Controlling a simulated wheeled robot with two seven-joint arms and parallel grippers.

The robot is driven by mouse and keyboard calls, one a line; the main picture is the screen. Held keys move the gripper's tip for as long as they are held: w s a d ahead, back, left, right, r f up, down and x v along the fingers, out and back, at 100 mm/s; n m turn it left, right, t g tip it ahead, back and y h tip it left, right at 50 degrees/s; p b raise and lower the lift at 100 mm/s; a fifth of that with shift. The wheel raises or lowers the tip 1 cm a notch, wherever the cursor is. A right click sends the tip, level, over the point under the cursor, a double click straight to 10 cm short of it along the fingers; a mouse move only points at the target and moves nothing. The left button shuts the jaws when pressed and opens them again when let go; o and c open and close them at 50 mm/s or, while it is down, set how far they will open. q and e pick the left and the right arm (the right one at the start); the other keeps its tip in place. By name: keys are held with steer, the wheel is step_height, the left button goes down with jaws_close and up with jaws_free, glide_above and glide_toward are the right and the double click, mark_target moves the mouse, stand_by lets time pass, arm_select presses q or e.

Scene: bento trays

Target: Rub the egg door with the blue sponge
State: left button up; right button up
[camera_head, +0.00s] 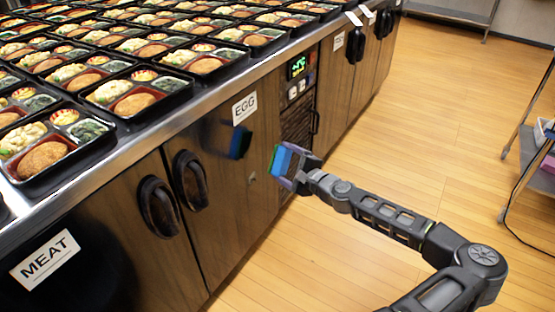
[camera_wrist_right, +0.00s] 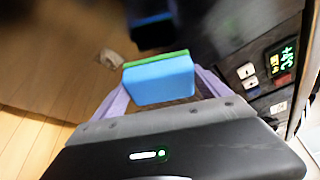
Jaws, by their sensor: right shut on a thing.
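The blue sponge (camera_head: 282,161) has a green layer on its far side and is gripped in my right gripper (camera_head: 290,167). In the right wrist view the sponge (camera_wrist_right: 160,82) sits between two purple-grey fingers, shut on it. The egg door (camera_head: 230,195) is a glossy dark wood cabinet door below a white EGG label (camera_head: 245,107). A dark blue reflection of the sponge shows on the door, with a gap between the sponge and its reflection, so they look apart. The green side faces the door. My left gripper is not in view.
A black handle (camera_head: 190,181) sits at the egg door's left, beside the meat door's handle (camera_head: 158,206). A control panel (camera_head: 299,85) is right of the egg door. Bento trays (camera_head: 135,92) cover the counter above. The wooden floor (camera_head: 420,130) is open; a metal cart (camera_head: 530,150) stands right.

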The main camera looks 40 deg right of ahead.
steer(key=shift+s, duration=0.2)
steer(key=shift+s+d, duration=0.25)
steer(key=shift+s, duration=0.45)
steer(key=shift+s+d, duration=0.2)
steer(key=shift+s, duration=0.45)
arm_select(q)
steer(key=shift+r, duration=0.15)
